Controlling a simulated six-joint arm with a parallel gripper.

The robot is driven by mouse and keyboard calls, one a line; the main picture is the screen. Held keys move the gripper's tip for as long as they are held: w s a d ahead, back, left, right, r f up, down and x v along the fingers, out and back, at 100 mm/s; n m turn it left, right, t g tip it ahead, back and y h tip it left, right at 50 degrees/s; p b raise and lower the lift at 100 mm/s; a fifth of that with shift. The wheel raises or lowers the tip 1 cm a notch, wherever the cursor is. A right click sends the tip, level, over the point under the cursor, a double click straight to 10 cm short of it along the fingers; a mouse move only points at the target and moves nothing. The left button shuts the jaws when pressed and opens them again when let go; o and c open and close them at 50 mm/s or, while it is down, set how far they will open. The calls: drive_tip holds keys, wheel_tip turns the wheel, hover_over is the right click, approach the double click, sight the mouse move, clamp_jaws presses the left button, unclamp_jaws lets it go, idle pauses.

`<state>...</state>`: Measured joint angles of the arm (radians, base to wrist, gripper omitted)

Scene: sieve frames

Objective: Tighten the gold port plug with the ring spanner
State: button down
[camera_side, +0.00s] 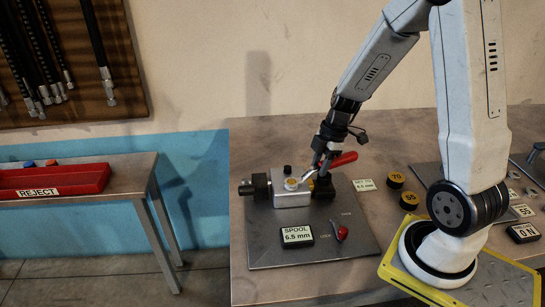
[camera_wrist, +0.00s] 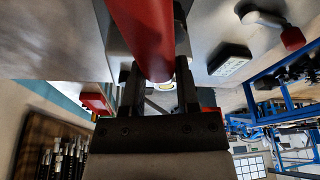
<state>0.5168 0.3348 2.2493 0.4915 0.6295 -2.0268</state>
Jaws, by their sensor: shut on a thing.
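A ring spanner with a red handle (camera_side: 343,160) is held in my gripper (camera_side: 322,168), which is shut on it above the valve block (camera_side: 293,199). The spanner slopes down to the left, its ring end at the top of the block, around or just over the gold port plug (camera_side: 291,184); I cannot tell whether it is fully seated. In the wrist view the red handle (camera_wrist: 145,35) runs between the fingers of my gripper (camera_wrist: 158,90) and hides most of the block.
Black discs with gold tops (camera_side: 396,179) stand to the right. A red REJECT tray (camera_side: 60,182) is on a separate bench at left.

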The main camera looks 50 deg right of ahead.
drive_tip(key=shift+s+a+m+t, duration=0.15)
drive_tip(key=shift+s+a+m, duration=0.2)
drive_tip(key=shift+m, duration=0.3)
drive_tip(key=shift+s+a+m+t, duration=0.2)
drive_tip(key=shift+s+m, duration=0.2)
drive_tip(key=shift+m, duration=0.25)
idle(0.8)
drive_tip(key=shift+r, duration=0.15)
drive_tip(key=shift+w+r, duration=0.1)
drive_tip(key=shift+r, duration=2.25)
drive_tip(key=shift+r, duration=0.1)
drive_tip(key=shift+r, duration=0.85)
drive_tip(key=shift+f, duration=0.1)
